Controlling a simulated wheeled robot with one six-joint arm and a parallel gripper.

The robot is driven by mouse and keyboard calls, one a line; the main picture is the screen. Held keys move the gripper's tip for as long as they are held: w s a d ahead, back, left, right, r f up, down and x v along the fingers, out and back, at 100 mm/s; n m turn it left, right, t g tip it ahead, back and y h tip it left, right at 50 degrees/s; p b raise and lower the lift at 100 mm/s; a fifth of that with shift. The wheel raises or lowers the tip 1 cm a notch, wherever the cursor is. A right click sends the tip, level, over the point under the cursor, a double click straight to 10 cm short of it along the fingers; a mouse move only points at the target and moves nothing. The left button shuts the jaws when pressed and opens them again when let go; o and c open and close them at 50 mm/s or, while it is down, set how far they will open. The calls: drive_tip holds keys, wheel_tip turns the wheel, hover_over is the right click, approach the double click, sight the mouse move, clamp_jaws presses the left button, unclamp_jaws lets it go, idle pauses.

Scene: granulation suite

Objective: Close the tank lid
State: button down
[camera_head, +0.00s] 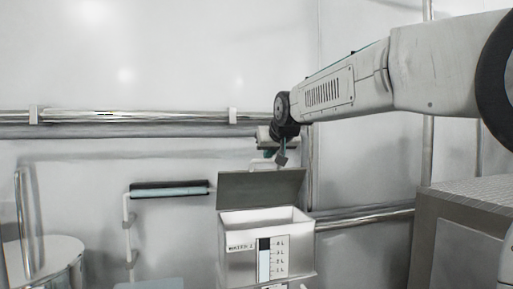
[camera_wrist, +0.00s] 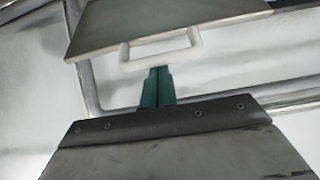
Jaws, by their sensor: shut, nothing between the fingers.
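The tank (camera_head: 262,247) is a white box with a level scale and a label on its front. Its grey lid (camera_head: 262,189) stands raised at the back edge, so the tank is open. A white handle (camera_wrist: 161,50) sticks out from the lid (camera_wrist: 160,22) in the wrist view. My gripper (camera_head: 281,159) is above and behind the lid's top edge. In the wrist view my gripper (camera_wrist: 157,76) has its green fingers together, just below the handle in the picture. I cannot tell whether they touch it.
Metal pipes (camera_head: 130,117) run along the white wall behind. A chair-like frame with a dark padded bar (camera_head: 168,189) stands left of the tank. A shiny round vessel (camera_head: 50,262) is at far left, and a grey perforated cabinet (camera_head: 470,215) at right.

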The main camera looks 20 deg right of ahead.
drive_tip(key=s+f, duration=0.6)
drive_tip(key=f, duration=0.4)
drive_tip(key=s+f, duration=0.6)
drive_tip(key=f, duration=0.4)
drive_tip(key=shift+s+a, duration=0.2)
drive_tip(key=shift+a, duration=0.1)
wheel_tip(320, 180, up, 6)
drive_tip(key=s+f+g, duration=0.4)
drive_tip(key=s+f, duration=0.7)
drive_tip(key=s, duration=0.5)
drive_tip(key=s+a+g, duration=0.2)
drive_tip(key=s+g, duration=0.4)
drive_tip(key=s, duration=1)
drive_tip(key=shift+s+a+f+n+y, duration=0.15)
drive_tip(key=shift+a+f+n+y, duration=0.15)
drive_tip(key=shift+f+n+y, duration=0.1)
